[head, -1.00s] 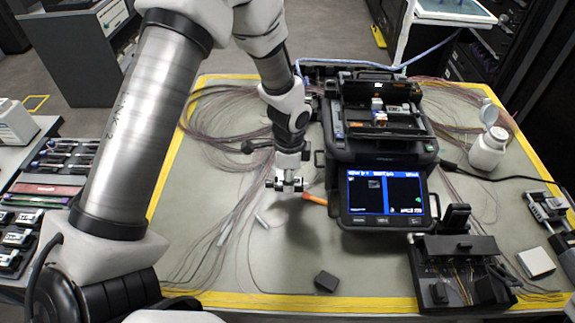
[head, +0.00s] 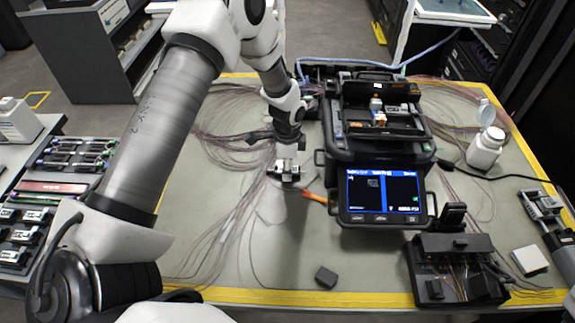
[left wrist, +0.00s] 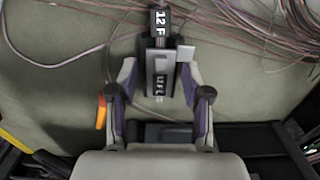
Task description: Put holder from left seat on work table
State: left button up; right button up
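The holder (head: 284,169), a small silver-and-dark piece, is at the left gripper's fingertips over the green work table, left of the splicer. In the left wrist view the holder (left wrist: 160,78) shows "12 F" lettering and lies between the two fingers. My left gripper (head: 286,158) points down at it. In the left wrist view its fingers (left wrist: 159,72) stand apart, with a narrow gap on each side of the holder. Whether the holder touches the table is hard to tell. The work table (head: 225,270) has a yellow border. My right gripper is not identifiable in view.
The black splicer (head: 384,150) with a lit screen stands just right of the holder. An orange-tipped tool (head: 314,197) lies close by. Loose fibres cover the left part of the table.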

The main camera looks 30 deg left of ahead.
pick_arm(q)
jog(key=shift+r, duration=0.15)
notch_tip(320, 180, up, 12)
jog(key=b, duration=0.1)
dwell(0.4)
dwell(1.2)
